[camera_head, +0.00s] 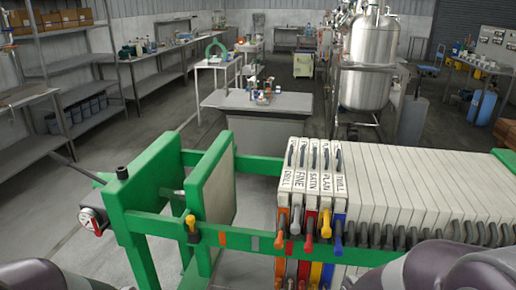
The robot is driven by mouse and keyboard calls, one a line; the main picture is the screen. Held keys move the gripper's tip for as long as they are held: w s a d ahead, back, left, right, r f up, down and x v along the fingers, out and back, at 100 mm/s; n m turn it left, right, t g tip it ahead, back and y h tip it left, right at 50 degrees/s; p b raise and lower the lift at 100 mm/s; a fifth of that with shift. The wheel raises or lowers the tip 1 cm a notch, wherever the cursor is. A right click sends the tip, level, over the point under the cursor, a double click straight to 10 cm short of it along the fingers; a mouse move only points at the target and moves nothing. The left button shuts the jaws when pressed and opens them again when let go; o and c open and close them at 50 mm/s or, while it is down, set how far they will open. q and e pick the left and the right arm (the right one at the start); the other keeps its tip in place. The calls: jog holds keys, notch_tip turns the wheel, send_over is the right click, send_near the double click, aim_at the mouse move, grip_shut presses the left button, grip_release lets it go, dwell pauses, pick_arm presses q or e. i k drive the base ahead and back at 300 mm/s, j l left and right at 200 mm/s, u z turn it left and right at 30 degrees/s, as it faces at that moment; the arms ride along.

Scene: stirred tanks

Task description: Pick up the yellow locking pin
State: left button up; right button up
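A small yellow pin (191,223) stands upright at the green side rail (160,224) of a plate press, in the gap left of the beige-faced plate. Its lower part is dark. I take it to be the locking pin. Another yellow piece, a tap-like handle (325,224), hangs at the front of the labelled plates. Rounded grey-purple parts of my arms show at the bottom left and bottom right corners. No gripper fingers are visible, so neither gripper can be seen at the pin.
Labelled white plates (318,167) with coloured handles fill the press on the right. A green end frame (150,190) and a red-and-grey fitting (93,220) stand left. A grey table (270,101) and steel tank (370,62) are behind. The floor left is open.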

aim_at(190, 220)
jog(key=i+j+z, duration=0.1)
jog(key=z, duration=0.3)
jog(key=j+z, duration=0.35)
jog(key=i+j+z, duration=0.15)
jog(key=z, duration=0.25)
jog(key=j+z, duration=0.1)
jog(key=j, duration=0.55)
jog(key=k+j+z, duration=0.15)
jog(key=j, duration=0.55)
jog(key=j+z, duration=0.1)
jog(key=j, duration=0.55)
jog(key=k, duration=0.45)
